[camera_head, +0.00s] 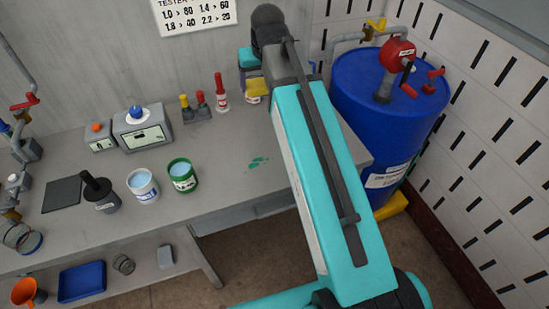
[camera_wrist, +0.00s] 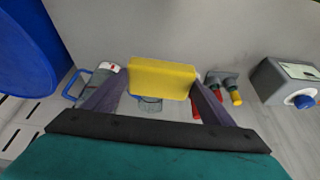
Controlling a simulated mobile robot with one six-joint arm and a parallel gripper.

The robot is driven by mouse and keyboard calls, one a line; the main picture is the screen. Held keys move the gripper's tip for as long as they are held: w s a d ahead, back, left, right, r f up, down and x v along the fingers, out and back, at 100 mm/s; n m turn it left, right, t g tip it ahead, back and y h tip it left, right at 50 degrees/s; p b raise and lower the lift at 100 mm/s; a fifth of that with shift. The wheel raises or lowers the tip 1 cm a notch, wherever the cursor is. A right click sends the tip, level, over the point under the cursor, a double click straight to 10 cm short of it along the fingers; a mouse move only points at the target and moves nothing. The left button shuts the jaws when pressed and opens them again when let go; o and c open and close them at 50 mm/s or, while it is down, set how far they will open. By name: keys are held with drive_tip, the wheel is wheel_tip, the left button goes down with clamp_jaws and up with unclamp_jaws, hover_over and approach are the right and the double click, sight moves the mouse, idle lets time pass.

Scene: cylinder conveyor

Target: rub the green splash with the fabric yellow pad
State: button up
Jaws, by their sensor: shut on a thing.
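The yellow pad (camera_wrist: 162,78) is between the two fingers of my gripper (camera_wrist: 160,92) in the wrist view, and the fingers are shut on it. In the head view the yellow pad (camera_head: 257,87) shows near the back of the grey bench, partly hidden by my arm. It appears to be above the bench, in front of a jar; I cannot tell the exact height. The green splash (camera_head: 259,163) is a small patch on the bench top, nearer the front edge and left of my arm. It does not show in the wrist view.
A green can (camera_head: 182,175) and a white can (camera_head: 143,185) stand left of the splash. A red bottle (camera_head: 221,94) and a grey meter box (camera_head: 143,128) stand at the back. A blue drum (camera_head: 360,90) is on the right. The bench around the splash is clear.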

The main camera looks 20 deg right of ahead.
idle(0.4)
drive_tip(key=s+f, duration=0.5)
drive_tip(key=f, duration=0.1)
drive_tip(key=shift+s+f, duration=0.15)
drive_tip(key=shift+f, duration=0.15)
drive_tip(key=shift+d, duration=0.1)
